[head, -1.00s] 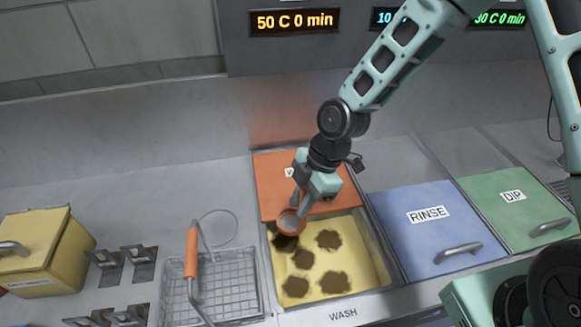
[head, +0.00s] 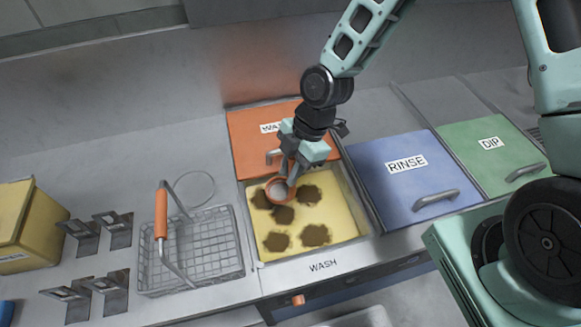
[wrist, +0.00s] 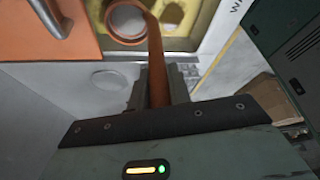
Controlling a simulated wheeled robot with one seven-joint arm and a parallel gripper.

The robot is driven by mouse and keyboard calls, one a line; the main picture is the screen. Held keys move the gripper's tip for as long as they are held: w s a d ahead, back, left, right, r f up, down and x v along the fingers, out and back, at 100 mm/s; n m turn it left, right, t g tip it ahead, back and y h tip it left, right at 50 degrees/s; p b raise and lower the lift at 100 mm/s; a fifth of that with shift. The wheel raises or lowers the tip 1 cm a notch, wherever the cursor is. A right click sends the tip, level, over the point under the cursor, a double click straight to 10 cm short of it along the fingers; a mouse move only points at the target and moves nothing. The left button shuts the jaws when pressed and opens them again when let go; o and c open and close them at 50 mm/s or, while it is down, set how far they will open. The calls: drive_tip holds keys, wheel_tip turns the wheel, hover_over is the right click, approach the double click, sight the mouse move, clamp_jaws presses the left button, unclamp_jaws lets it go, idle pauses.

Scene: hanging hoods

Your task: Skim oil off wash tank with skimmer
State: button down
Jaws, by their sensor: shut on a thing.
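The wash tank (head: 345,222) is open in the head view, its orange lid (head: 250,148) pushed to the back. Yellow liquid fills it, with several dark brown oil patches (head: 315,235) on the surface. My gripper (head: 288,172) is over the back part of the tank, shut on the orange handle of the skimmer (head: 270,188). The skimmer's round pale head with an orange rim is over the back left patches; I cannot tell whether it touches the liquid. In the wrist view the skimmer handle (wrist: 157,70) runs from between the fingers to the ring.
A wire basket (head: 190,255) with an orange handle stands left of the tank. The closed blue rinse lid (head: 400,185) and green dip lid (head: 490,160) are to the right. A yellow box (head: 30,225) and several metal brackets (head: 112,230) are at the left.

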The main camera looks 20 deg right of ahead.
sight(290, 195)
drive_tip(key=shift+f+b, duration=4.2)
drive_tip(key=shift+f, duration=1.35)
drive_tip(key=shift+a, duration=0.1)
